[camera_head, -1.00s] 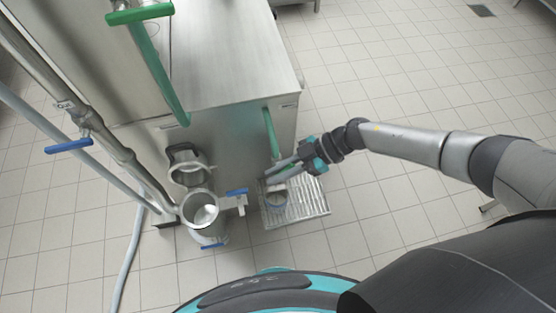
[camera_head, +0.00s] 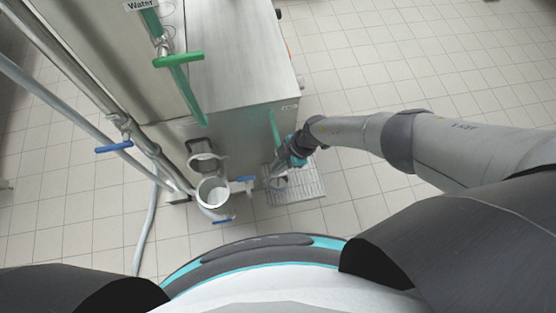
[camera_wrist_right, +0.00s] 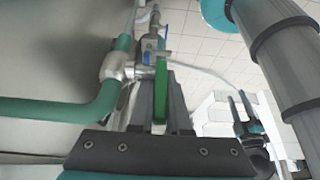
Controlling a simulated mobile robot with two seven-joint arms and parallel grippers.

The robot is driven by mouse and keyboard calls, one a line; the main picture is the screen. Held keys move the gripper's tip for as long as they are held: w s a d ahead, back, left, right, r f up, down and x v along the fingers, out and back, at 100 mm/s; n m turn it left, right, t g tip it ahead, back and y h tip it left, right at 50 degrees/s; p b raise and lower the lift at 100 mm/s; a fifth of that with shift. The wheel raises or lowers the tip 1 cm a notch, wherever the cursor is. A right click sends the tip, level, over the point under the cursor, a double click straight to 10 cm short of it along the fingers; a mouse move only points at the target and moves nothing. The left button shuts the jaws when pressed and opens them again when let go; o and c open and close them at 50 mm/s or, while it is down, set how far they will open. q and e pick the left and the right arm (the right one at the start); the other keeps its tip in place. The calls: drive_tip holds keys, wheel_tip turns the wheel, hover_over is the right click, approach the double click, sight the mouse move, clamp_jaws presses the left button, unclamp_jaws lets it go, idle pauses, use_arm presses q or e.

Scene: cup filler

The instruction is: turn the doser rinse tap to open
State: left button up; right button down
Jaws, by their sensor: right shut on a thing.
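The doser rinse tap's green lever (camera_wrist_right: 161,92) stands between the two dark fingers of my right gripper (camera_wrist_right: 160,105) in the right wrist view. The fingers are shut on it. Its metal valve body (camera_wrist_right: 118,68) joins a green pipe (camera_wrist_right: 60,111) just left of the fingers. In the head view my right gripper (camera_head: 279,166) is at the lower end of the thin green pipe (camera_head: 273,125) on the machine's front; the lever is hidden there. My left gripper (camera_wrist_right: 242,108) shows small in the right wrist view, its fingers apart and empty. It is outside the head view.
A steel machine (camera_head: 245,70) stands behind the tap. A metal pot (camera_head: 212,191) and a blue-handled valve (camera_head: 243,181) are left of my right gripper. A grated tray (camera_head: 305,185) lies below it. Another green handle (camera_head: 178,60) is higher up. The tiled floor right is clear.

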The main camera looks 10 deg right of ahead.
drive_tip(key=shift+s+f+h+p, duration=0.15)
drive_tip(key=shift+s+h+p, duration=0.05)
drive_tip(key=shift+h+p, duration=0.35)
drive_tip(key=c, duration=0.9)
unclamp_jaws()
drive_tip(key=shift+w, duration=0.15)
